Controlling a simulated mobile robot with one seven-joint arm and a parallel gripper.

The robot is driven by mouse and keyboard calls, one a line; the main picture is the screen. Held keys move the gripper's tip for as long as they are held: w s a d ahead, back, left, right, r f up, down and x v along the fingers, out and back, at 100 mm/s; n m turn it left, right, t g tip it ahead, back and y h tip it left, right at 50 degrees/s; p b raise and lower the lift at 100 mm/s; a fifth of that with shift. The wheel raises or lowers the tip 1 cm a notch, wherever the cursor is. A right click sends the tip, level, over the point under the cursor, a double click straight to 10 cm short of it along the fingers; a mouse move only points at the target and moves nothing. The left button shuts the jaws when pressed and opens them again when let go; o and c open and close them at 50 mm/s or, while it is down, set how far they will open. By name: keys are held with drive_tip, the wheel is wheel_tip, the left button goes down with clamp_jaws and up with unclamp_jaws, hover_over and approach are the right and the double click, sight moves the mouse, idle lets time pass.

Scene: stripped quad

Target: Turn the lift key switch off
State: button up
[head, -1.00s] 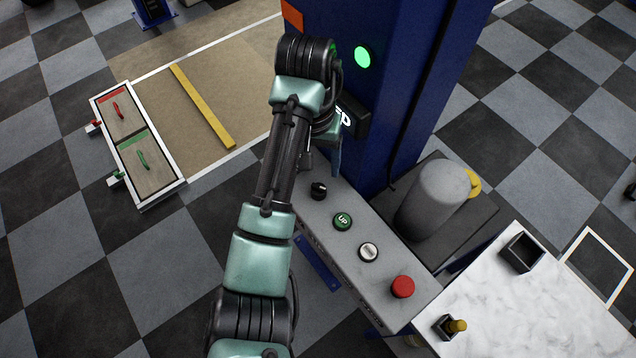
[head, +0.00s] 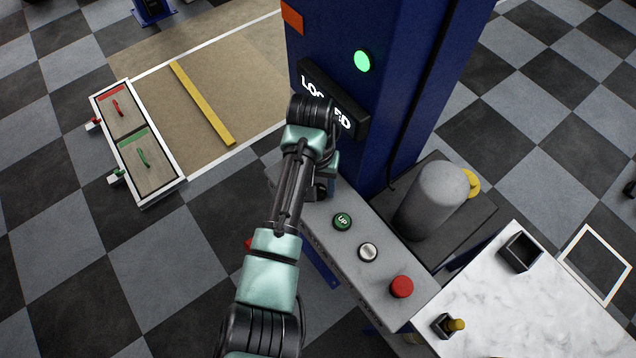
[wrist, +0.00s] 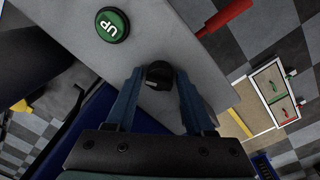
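The lift key switch shows in the wrist view as a small black round knob (wrist: 159,76) with a pale mark, on the grey control panel (wrist: 200,60). My gripper (wrist: 159,90) is open, with one blue finger on each side of the knob. I see gaps between the fingers and the knob, but cannot tell how deep the fingers reach. In the head view my wrist and gripper (head: 325,168) are over the panel's far left end. The knob (head: 321,189) is mostly hidden there.
A green UP button (head: 342,222), a silver button (head: 368,252) and a red button (head: 402,286) line the panel. A partly covered lit sign (head: 312,88) reads like LOCKED on the blue post (head: 400,90), below a green light (head: 362,61). A red handle (wrist: 225,17) sticks out beside the panel.

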clamp_jaws()
drive_tip(key=shift+n, duration=0.3)
drive_tip(key=n+p, duration=0.2)
drive_tip(key=shift+r+n, duration=0.15)
drive_tip(key=shift+n, duration=0.15)
drive_tip(key=n+p, duration=0.1)
drive_tip(key=n, duration=0.1)
drive_tip(key=shift+n+p, duration=0.35)
drive_tip(key=shift+n, duration=0.05)
drive_tip(key=n+p, duration=0.1)
drive_tip(key=n, duration=0.4)
drive_tip(key=shift+n+t+p, duration=0.3)
drive_tip(key=shift+n+p, duration=0.1)
drive_tip(key=shift+o, duration=1.9)
unclamp_jaws()
drive_tip(key=shift+a, duration=0.1)
